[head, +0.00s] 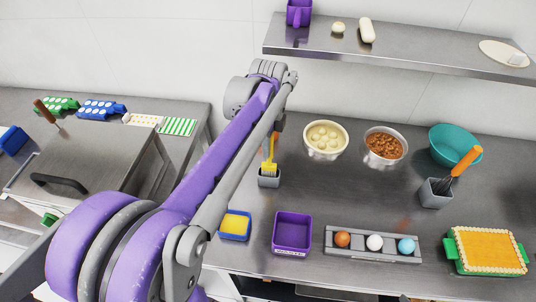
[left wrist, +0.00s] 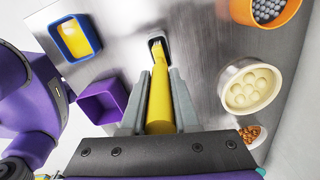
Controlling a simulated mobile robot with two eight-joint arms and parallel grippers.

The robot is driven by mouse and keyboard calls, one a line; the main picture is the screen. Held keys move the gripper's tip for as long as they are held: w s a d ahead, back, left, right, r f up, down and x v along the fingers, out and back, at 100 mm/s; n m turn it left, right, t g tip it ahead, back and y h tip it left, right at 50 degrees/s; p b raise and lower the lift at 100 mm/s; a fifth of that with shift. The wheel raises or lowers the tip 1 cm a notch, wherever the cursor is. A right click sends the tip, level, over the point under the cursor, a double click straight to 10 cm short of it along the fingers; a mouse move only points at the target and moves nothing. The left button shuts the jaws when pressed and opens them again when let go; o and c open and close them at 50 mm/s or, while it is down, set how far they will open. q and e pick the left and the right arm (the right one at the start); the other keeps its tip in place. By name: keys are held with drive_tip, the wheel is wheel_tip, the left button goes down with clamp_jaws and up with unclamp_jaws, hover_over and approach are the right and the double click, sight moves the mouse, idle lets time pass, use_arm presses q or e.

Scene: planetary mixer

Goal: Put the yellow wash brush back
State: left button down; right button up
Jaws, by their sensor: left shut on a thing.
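The yellow wash brush (head: 270,153) is upright, head down, at the mouth of a small grey holder (head: 269,181) on the steel counter. In the left wrist view the brush's yellow handle (left wrist: 160,105) lies between the fingers of my left gripper (left wrist: 158,76), which is shut on it. The brush head reaches the dark opening of the grey holder (left wrist: 156,39); how deep it sits I cannot tell. My left arm hides most of the gripper in the head view. My right gripper is not in view.
A blue tub with yellow contents (head: 235,225) and a purple bin (head: 292,232) stand in front of the holder. A cream bowl (head: 326,140) and a bowl of brown food (head: 386,147) stand to the right. Another grey holder (head: 434,193) has an orange-handled brush.

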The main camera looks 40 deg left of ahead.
use_arm(q)
drive_tip(key=shift+f, duration=1.7)
drive_tip(key=shift+f, duration=0.1)
drive_tip(key=c, duration=0.7)
unclamp_jaws()
drive_tip(key=shift+o, duration=0.2)
drive_tip(key=shift+r, duration=0.2)
wheel_tip(320, 180, up, 12)
drive_tip(key=shift+f+p, duration=0.1)
drive_tip(key=shift+p, duration=0.25)
